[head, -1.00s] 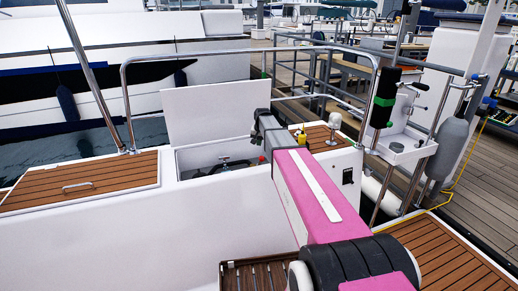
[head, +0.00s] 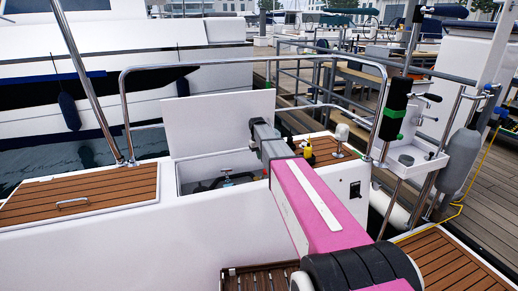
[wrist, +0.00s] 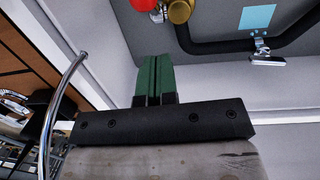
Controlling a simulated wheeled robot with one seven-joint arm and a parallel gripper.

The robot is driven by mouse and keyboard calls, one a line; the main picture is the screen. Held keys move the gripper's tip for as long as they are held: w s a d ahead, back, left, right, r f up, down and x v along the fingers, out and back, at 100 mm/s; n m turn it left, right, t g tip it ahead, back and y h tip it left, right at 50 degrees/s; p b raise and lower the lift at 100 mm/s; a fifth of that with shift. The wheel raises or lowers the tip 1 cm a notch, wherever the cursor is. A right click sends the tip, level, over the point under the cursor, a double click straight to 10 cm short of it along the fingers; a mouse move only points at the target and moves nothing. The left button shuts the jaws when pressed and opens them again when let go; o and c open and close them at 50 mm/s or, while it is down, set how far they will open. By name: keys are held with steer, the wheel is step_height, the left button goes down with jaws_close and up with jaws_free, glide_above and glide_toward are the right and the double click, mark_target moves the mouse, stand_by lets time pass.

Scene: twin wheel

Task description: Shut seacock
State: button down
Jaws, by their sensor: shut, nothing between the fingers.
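My gripper (wrist: 153,80) shows in the wrist view with its two green fingers together and nothing between them. Ahead of the fingertips, at the top edge, are a brass fitting (wrist: 180,11) and part of a round red piece (wrist: 144,4). They look like the seacock, but most of it is cut off, so I cannot tell its handle position. The fingers are apart from both in the picture. A black hose (wrist: 215,47) runs right from the brass. In the head view my arm reaches over the open locker (head: 200,183), and the fingers are hidden.
The white locker lid (head: 222,122) stands raised behind the opening. A small blue-topped fitting (head: 227,173) shows inside. A metal latch (wrist: 264,48) and light blue patch (wrist: 257,17) are in the wrist view. A steel rail (head: 250,61) and a yellow object (head: 308,152) are near my arm.

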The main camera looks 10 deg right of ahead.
mark_target(265, 173)
steer(key=shift+s+d+f, duration=0.25)
steer(key=shift+s+f, duration=0.2)
steer(key=shift+f, duration=0.15)
steer(key=shift+s+d+f, duration=0.2)
steer(key=shift+s+f, duration=0.3)
steer(key=shift+f, duration=0.15)
steer(key=shift+s+d+f, duration=0.25)
steer(key=shift+s+f, duration=0.2)
steer(key=shift+f, duration=0.15)
steer(key=shift+s, duration=0.1)
steer(key=shift+s+d+f+t, duration=0.1)
steer(key=shift+s+t, duration=0.3)
steer(key=shift+s+f, duration=0.1)
steer(key=shift+s, duration=0.15)
steer(key=shift+s+d+f+t, duration=0.15)
steer(key=shift+s+f+t, duration=0.05)
steer(key=shift+s+t, duration=0.35)
steer(key=shift+s+d+f+t, duration=0.1)
steer(key=shift+s+f+t, duration=0.05)
steer(key=shift+s+t, duration=0.35)
steer(key=s+f, duration=0.4)
steer(key=shift+s+d+f+y, duration=0.2)
steer(key=shift+d+f+y, duration=0.1)
steer(key=shift+d, duration=0.15)
